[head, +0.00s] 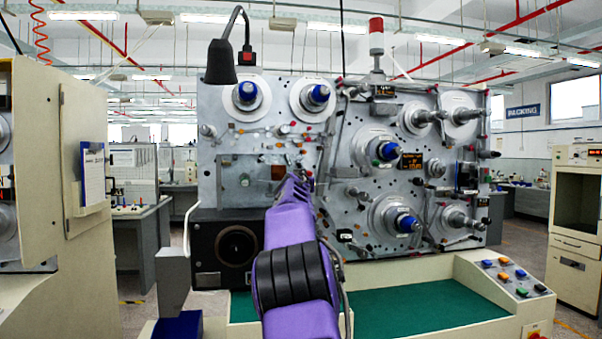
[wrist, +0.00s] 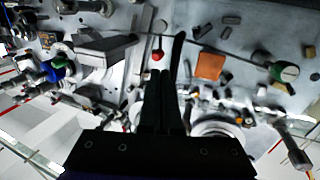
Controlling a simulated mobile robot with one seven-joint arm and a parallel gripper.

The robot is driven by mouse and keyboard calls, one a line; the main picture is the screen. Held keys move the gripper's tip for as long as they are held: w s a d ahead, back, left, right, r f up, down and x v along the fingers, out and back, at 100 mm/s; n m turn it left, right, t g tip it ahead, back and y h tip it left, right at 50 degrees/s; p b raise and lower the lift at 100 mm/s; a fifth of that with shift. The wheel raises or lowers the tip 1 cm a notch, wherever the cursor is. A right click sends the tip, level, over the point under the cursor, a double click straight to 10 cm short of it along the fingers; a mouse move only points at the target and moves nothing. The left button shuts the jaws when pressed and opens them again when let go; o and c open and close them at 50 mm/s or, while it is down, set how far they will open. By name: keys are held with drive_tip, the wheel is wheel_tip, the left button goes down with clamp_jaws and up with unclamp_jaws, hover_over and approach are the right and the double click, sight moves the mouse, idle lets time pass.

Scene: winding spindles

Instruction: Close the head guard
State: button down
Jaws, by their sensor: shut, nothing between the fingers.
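The winding machine's grey face plate (head: 215,140) stands upright ahead of me. A pale, see-through-looking panel (head: 240,168) at its lower left, near an orange square, may be the head guard; I cannot tell for sure, nor how far open it is. The orange square (wrist: 210,66) shows in the wrist view, right of my fingers. My gripper (wrist: 163,72) is shut and empty, its fingertips pointing at the plate near a small red knob (wrist: 158,55) and a dark curved bar (wrist: 178,48). In the head view my purple arm hides most of the gripper.
Several blue-tipped spindles (head: 319,95) stick out of the plate. A black box with a round opening (head: 237,246) sits below left. A green bench top (head: 425,305) lies in front, with a button panel (head: 514,276) at right. A beige cabinet (head: 45,200) stands at left.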

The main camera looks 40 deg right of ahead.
drive_tip(key=shift+p+x, duration=0.55)
drive_tip(key=shift+x, duration=0.4)
drive_tip(key=shift+a, duration=0.1)
